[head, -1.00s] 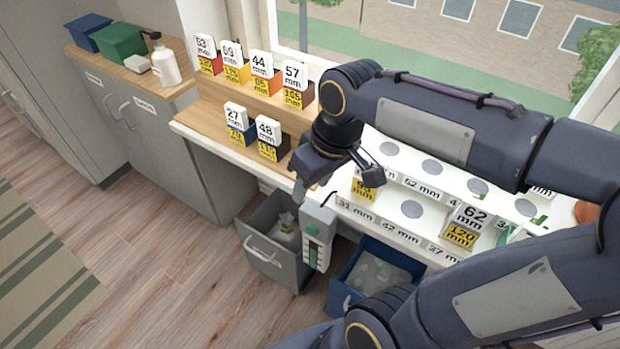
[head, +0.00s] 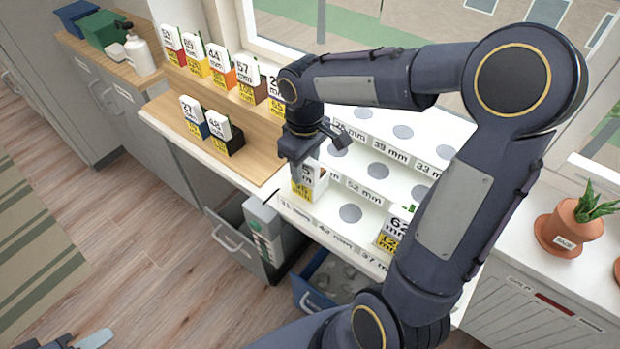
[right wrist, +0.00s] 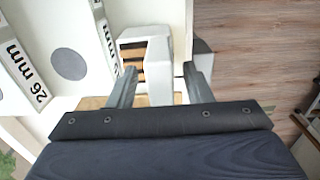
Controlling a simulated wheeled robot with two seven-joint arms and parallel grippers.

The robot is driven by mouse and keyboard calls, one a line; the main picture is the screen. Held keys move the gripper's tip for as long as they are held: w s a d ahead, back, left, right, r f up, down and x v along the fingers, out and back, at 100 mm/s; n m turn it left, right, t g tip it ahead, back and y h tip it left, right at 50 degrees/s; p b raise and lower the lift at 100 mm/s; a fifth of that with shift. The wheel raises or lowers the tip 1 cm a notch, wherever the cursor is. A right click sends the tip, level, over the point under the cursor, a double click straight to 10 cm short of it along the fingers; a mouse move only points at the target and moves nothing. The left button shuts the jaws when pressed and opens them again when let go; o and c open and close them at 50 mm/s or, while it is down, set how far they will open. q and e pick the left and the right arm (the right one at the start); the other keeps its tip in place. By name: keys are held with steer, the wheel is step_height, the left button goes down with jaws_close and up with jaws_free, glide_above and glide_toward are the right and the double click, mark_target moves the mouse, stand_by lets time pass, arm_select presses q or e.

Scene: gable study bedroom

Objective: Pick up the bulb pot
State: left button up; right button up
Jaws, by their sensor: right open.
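No pot is plainly marked as the bulb pot. A small box-shaped pot (head: 309,186) with a white label above a yellow one stands at the near left end of the white stepped rack (head: 330,212). My right gripper (head: 318,160) is just above it, pointing down, hiding part of its label. In the right wrist view, my open right gripper (right wrist: 160,88) has a finger on either side of a white box-like object (right wrist: 158,60); contact is unclear. A similar pot labelled 62 (head: 393,228) stands further right. Part of my left gripper (head: 90,340) shows at the bottom left edge; its jaws are unclear.
Several labelled pots stand on the wooden stepped stand (head: 243,152) to the left. A blue bin (head: 318,292) is below the rack. A terracotta pot (head: 563,232) stands right.

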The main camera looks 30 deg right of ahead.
steer(key=shift+f, duration=0.15)
jaws_close()
steer(key=shift+r, duration=0.2)
stand_by(0.4)
